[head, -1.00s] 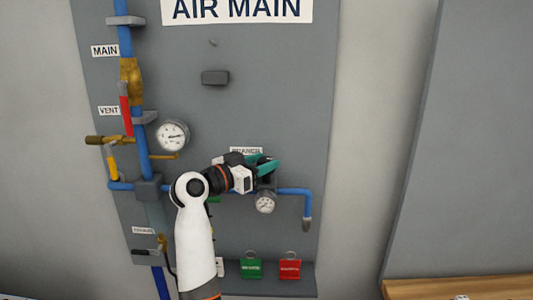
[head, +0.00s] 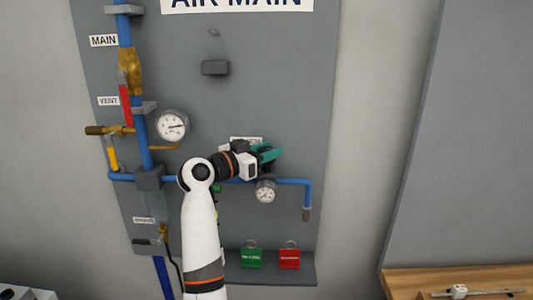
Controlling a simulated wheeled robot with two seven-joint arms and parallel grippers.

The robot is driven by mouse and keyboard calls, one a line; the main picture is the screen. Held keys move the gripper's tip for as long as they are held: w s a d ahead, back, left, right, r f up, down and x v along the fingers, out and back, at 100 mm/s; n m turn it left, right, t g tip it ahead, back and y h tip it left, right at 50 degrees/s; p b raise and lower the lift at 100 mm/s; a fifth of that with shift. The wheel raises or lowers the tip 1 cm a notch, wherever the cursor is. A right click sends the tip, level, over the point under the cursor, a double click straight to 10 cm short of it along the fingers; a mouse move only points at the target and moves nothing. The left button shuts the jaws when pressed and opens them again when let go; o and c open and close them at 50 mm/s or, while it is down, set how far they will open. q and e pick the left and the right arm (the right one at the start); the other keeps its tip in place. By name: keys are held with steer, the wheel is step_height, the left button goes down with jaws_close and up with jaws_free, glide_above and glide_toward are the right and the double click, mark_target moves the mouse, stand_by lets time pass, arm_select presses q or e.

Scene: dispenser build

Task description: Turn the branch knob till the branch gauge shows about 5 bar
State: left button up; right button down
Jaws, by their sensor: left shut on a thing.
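My left gripper (head: 268,153) has teal fingers and is at the branch regulator, just above the branch gauge. It is shut on the branch knob, which the fingers and wrist hide. The branch gauge (head: 265,191) is a small round white dial below the fingers. Its needle is too small to read. The BRANCH label (head: 246,140) is partly covered by my wrist. My right gripper is not in view.
A larger gauge (head: 172,125) sits on the grey panel (head: 270,100) at left. Green (head: 251,258) and red (head: 290,259) tags hang below. A wooden bench (head: 400,283) stands at lower right.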

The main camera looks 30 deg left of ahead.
arm_select(q)
steer(key=m+h+b, duration=0.1)
steer(key=h, duration=0.1)
steer(key=m+g+h+b, duration=0.1)
steer(key=b, duration=0.1)
steer(key=shift+a+f+m+g+h, duration=0.1)
steer(key=shift+f+m+g+h, duration=0.2)
steer(key=shift+h, duration=0.1)
steer(key=shift+r+m+g+h+b, duration=0.1)
steer(key=shift+m+g+h+b, duration=0.75)
steer(key=shift+h+b, duration=0.3)
steer(key=shift+r+m+g+h+b, duration=0.1)
steer(key=shift+m+g+h+b, duration=0.45)
steer(key=shift+m+h, duration=0.15)
steer(key=o, duration=0.7)
steer(key=shift+r, duration=0.1)
